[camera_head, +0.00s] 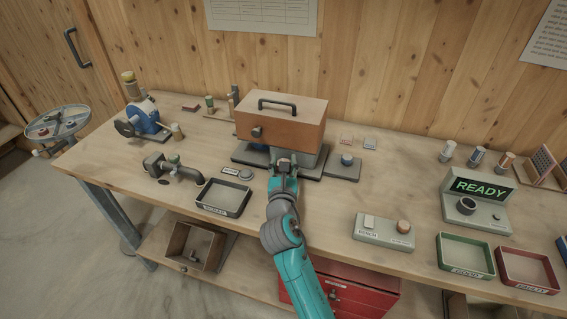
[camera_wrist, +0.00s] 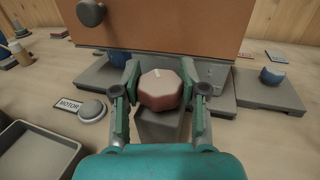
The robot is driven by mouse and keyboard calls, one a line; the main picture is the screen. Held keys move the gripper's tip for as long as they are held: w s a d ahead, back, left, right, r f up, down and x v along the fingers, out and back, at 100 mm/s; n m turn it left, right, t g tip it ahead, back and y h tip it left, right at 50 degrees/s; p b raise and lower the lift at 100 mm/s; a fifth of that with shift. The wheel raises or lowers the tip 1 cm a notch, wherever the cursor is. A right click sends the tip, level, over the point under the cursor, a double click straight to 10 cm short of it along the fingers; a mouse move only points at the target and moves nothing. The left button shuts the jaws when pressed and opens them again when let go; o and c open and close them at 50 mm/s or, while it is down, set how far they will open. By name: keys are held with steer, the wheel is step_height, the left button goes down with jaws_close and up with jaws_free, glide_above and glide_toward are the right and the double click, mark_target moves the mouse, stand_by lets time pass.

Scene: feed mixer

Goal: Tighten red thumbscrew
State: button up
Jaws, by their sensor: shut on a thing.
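The red thumbscrew (camera_wrist: 161,90) is a dull red faceted knob with a paler top and a small light mark. It sits on a grey block below the front of the brown mixer box (camera_wrist: 170,27). My gripper (camera_wrist: 163,92) has one finger on each side of the knob and is shut on it. In the head view my gripper (camera_head: 284,168) reaches the front of the mixer box (camera_head: 281,119); the thumbscrew is hidden there behind the gripper.
A grey tray (camera_wrist: 70,146) and a round button by the MOTOR label (camera_wrist: 68,105) lie left of my gripper. A blue knob on a grey plate (camera_wrist: 272,75) is at the right. A console reading READY (camera_head: 478,186) stands farther right. Bare tabletop lies between.

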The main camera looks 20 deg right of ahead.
steer(key=m+g+h, duration=0.1)
steer(key=h, duration=0.1)
steer(key=m+g+h, duration=0.1)
steer(key=m+h, duration=0.1)
steer(key=h, duration=0.1)
steer(key=shift+a+m+g, duration=0.1)
steer(key=shift+m+g, duration=0.2)
steer(key=m+g+h, duration=0.4)
steer(key=g, duration=0.1)
steer(key=shift+r+m+h, duration=0.1)
steer(key=shift+m+h, duration=0.2)
steer(key=shift+h, duration=0.1)
steer(key=m+g+h, duration=0.1)
steer(key=m+g, duration=0.1)
steer(key=g, duration=0.2)
steer(key=m+g+h, duration=0.1)
steer(key=m+g, duration=0.2)
steer(key=shift+s+d+g, duration=0.1)
steer(key=shift+d+g, duration=0.1)
steer(key=shift+g, duration=0.2)
steer(key=shift+s+m+g, duration=0.1)
steer(key=shift+m+g, duration=0.9)
steer(key=shift+g, duration=0.9)
steer(key=o, duration=1.2)
steer(key=shift+c, duration=0.2)
step_height(320, 180, up, 10)
steer(key=shift+f, duration=0.15)
